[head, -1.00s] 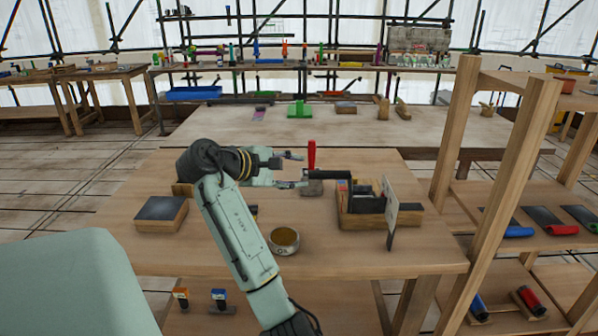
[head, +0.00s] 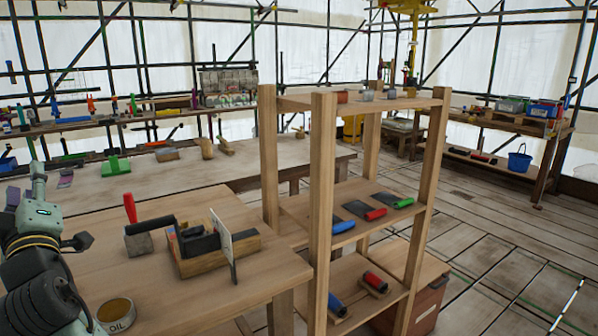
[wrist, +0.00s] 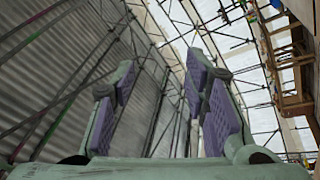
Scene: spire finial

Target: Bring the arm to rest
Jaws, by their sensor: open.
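My arm (head: 38,235) is at the left edge of the head view, folded and upright over the near left part of the wooden workbench. In the wrist view my gripper (wrist: 160,75) is open, with its two purple-padded fingers well apart and nothing between them. It points up toward white sheeting and scaffold poles. In the head view I cannot make out the fingertips clearly.
On the workbench (head: 190,290) are an oil tin (head: 116,314) close to my arm, a red-handled tool (head: 131,210) and a wooden tool box (head: 215,257). A wooden shelf unit (head: 322,200) stands to the right. Open floor (head: 490,240) lies beyond it.

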